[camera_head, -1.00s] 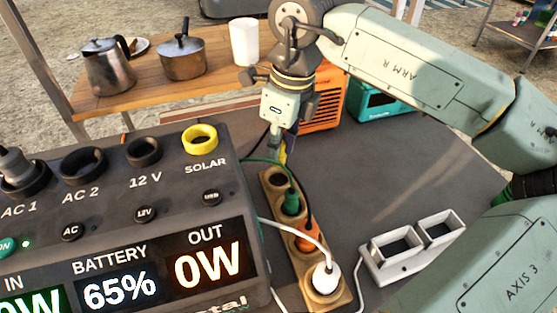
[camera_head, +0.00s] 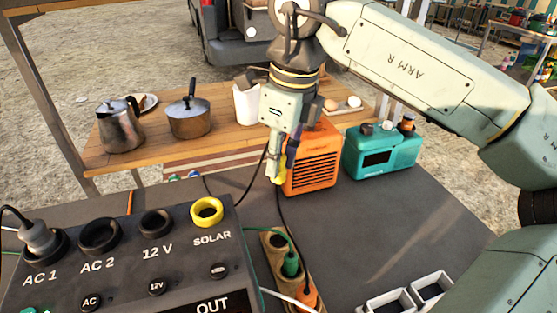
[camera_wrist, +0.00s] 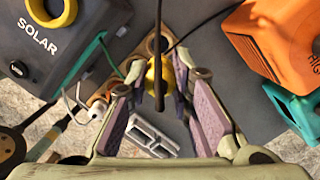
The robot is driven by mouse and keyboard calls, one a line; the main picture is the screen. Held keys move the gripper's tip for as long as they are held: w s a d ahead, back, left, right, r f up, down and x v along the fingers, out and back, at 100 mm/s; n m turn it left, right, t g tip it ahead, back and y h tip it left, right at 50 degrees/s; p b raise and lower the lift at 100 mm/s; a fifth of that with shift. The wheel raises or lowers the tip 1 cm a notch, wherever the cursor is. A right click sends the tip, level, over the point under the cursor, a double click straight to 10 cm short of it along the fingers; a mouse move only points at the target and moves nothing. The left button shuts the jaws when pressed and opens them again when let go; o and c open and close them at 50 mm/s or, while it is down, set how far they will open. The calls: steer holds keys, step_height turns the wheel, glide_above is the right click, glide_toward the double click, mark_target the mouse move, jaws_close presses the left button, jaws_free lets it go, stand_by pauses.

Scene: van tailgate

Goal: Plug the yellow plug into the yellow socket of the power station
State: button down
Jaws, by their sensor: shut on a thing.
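The power station (camera_head: 130,275) stands at the lower left of the head view. Its yellow socket (camera_head: 207,212), a ring marked SOLAR, is empty and also shows at the top left of the wrist view (camera_wrist: 70,14). My gripper (camera_head: 281,168) is shut on the yellow plug (camera_head: 280,176) and holds it above the table, behind and to the right of the yellow socket. In the wrist view the plug (camera_wrist: 152,78) sits between the fingers (camera_wrist: 158,88), partly covered by its black cable. The plug's front end is hidden.
A wooden holder (camera_head: 265,256) with green (camera_head: 290,264) and orange (camera_head: 307,296) plugs stands right of the power station. An orange box (camera_head: 314,165) and a teal unit (camera_head: 383,152) are behind. A white double frame (camera_head: 395,300) lies front right. The middle right tabletop is clear.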

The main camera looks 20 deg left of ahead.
step_height(320, 180, up, 7)
steer(key=p, duration=0.4)
steer(key=shift+p, duration=0.4)
steer(key=shift+a, duration=0.1)
steer(key=s+a+b, duration=0.1)
steer(key=s+a, duration=0.7)
steer(key=s, duration=0.2)
steer(key=shift+a+b, duration=0.3)
steer(key=shift+a, duration=0.1)
steer(key=shift+f+b, duration=1.65)
steer(key=shift+f, duration=0.6)
steer(key=shift+f, duration=0.25)
steer(key=shift+f+b, duration=1.15)
steer(key=shift+f, duration=0.1)
steer(key=shift+f, duration=0.1)
